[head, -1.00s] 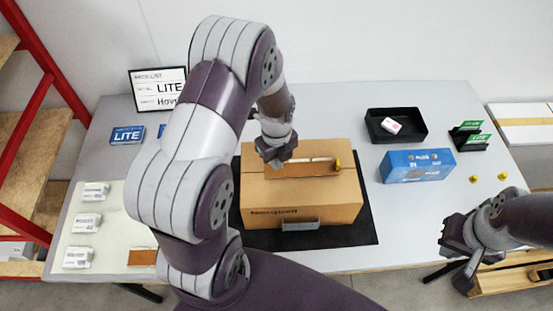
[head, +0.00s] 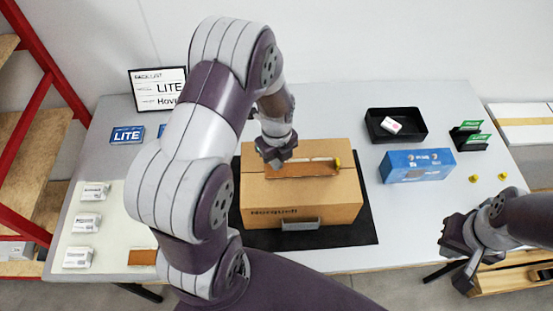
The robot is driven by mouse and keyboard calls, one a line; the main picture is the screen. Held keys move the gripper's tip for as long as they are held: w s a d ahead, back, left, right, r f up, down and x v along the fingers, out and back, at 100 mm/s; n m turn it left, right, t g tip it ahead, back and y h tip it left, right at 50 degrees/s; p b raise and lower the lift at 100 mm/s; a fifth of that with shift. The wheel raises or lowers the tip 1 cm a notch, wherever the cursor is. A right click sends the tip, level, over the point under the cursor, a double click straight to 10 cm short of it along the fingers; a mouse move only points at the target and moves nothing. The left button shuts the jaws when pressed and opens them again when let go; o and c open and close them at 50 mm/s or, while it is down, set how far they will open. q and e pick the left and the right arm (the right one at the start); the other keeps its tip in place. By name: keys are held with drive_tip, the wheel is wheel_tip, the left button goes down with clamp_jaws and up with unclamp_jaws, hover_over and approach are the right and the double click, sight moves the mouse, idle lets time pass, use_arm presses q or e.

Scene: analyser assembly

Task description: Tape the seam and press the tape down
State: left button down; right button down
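A closed cardboard box (head: 310,212) sits on a black mat (head: 357,230) in the middle of the table. A brown tape strip (head: 308,170) runs along part of the seam on its top, with a small yellow piece (head: 338,163) at its right end. My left gripper (head: 277,161) points down at the left end of the strip, touching or just above it; its fingertips are too small to tell open from shut. My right gripper (head: 460,246) hangs away from the box, off the table's front right edge, with its fingers apart and nothing between them.
A grey handle-like block (head: 300,224) is at the box's front. A black tray (head: 416,124) holding a white item, a blue box (head: 418,166) and green cards (head: 471,135) stand to the right. White packs (head: 87,222) lie on a pale mat at left. A checklist sign (head: 158,89) stands behind.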

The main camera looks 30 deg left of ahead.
use_arm(q)
drive_tip(key=shift+f+b, duration=0.55)
drive_tip(key=shift+f, duration=0.25)
idle(1.1)
idle(0.3)
wheel_tip(320, 180, up, 6)
drive_tip(key=p, duration=0.5)
drive_tip(key=shift+r+p, duration=0.1)
drive_tip(key=shift+p, duration=0.2)
